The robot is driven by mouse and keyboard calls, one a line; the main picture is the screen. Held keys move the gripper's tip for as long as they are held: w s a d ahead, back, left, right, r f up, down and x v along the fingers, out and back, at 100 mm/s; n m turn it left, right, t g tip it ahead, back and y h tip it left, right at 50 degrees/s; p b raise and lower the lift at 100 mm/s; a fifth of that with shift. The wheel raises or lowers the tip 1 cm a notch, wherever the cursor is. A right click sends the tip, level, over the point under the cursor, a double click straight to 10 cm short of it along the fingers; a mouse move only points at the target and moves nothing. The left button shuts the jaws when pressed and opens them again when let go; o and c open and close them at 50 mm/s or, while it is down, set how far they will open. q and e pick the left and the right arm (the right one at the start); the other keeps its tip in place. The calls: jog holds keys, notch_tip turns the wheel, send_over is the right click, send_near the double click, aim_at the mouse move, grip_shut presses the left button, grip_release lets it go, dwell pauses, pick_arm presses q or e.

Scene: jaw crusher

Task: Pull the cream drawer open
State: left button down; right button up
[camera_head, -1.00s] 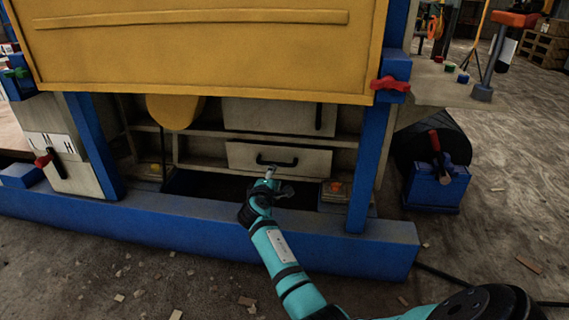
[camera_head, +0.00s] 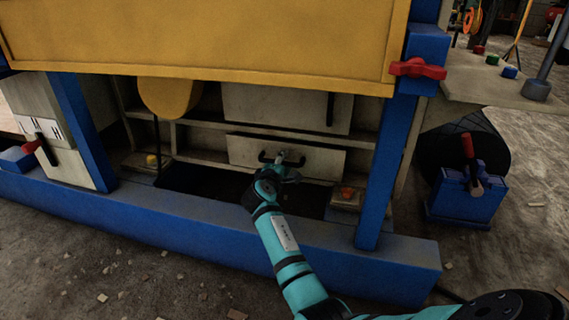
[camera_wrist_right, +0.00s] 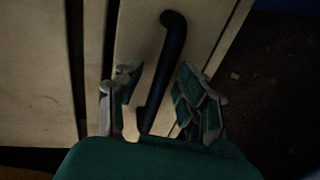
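The cream drawer (camera_head: 245,151) sits low in the machine's frame, between the blue posts. A black bar handle (camera_head: 268,157) is on its front. My right gripper (camera_head: 284,156) is at the handle, overlapping its right part in the head view. In the right wrist view the gripper (camera_wrist_right: 158,98) is open, with one finger on each side of the black handle (camera_wrist_right: 167,70). A gap shows between handle and fingers. The drawer front (camera_wrist_right: 134,35) fills the middle there. Whether the drawer stands out at all cannot be told. My left gripper is not in view.
A larger cream panel (camera_head: 285,104) with a black vertical handle is above the drawer. A blue beam (camera_head: 150,219) runs along the floor in front, under my right arm. Blue posts (camera_head: 388,160) flank the opening. A dark gap (camera_head: 210,186) lies below the drawer.

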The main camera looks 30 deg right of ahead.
grip_shut()
dwell(0.6)
